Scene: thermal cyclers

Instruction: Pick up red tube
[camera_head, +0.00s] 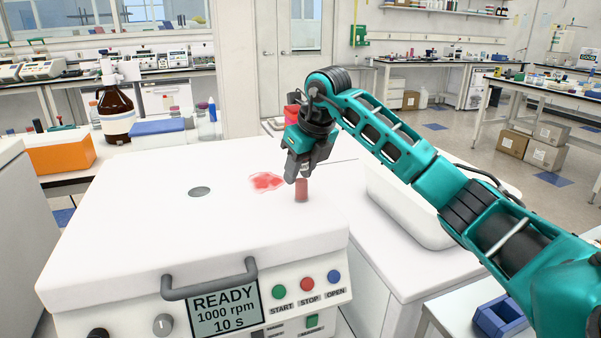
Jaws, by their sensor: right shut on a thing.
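The red tube (301,191) is upright near the back right of the white centrifuge (130,225) in the head view. My right gripper (300,176) points down and is shut on the tube's upper part, hiding its top. I cannot tell whether the tube's lower end touches the surface below it or hangs just above it. My left gripper is not in view.
The centrifuge has a front handle, a READY display (225,308) and buttons. A clear bag with red contents (266,181) lies left of the tube. A white bin (405,215) is at right, partly behind my arm. A brown bottle (116,112) and orange box (60,152) stand back left.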

